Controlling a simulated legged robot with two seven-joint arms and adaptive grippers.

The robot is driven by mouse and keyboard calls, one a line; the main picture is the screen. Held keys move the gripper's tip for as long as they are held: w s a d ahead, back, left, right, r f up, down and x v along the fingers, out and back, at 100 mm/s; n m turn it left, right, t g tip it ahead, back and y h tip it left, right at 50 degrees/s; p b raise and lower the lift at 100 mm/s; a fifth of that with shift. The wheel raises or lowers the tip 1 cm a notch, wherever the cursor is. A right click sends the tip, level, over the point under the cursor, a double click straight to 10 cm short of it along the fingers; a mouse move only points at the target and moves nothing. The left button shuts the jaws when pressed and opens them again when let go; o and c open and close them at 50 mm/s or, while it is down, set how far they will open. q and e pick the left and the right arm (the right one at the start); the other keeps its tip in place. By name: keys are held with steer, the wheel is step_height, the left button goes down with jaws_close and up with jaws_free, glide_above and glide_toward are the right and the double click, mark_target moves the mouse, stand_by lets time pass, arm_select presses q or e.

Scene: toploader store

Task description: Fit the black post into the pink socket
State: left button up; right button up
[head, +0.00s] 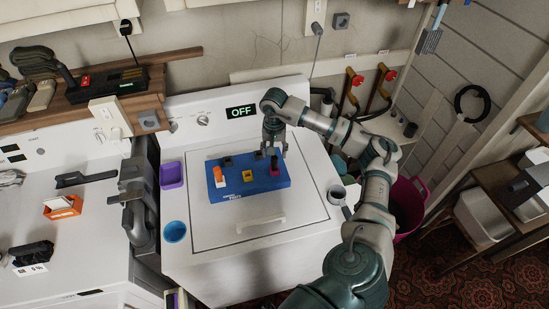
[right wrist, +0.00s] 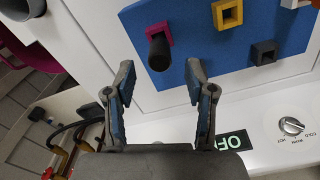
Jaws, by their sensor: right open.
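The black post (head: 274,161) stands upright at the right end of the blue board (head: 266,186), with the pink socket around its base. In the right wrist view the black post (right wrist: 159,54) points toward the camera from the pink socket (right wrist: 157,30) and looks seated in it. How deep it sits cannot be told. My right gripper (head: 274,147) is just above and behind the post. In the right wrist view its two fingers (right wrist: 165,95) are spread and empty, with the post beyond the tips and apart from them. My left gripper is not in view.
The board also holds a yellow socket (head: 248,176), a grey socket (right wrist: 264,52) and an orange post (head: 218,172) in a white socket. It lies on the white washer lid (head: 230,230). A purple tray (head: 172,175) and blue cup (head: 175,232) stand left; a grey cup (head: 337,194) stands right.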

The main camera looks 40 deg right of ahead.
step_height(320, 180, up, 8)
steer(key=shift+f, duration=0.25)
steer(key=shift+f, duration=0.1)
stand_by(0.4)
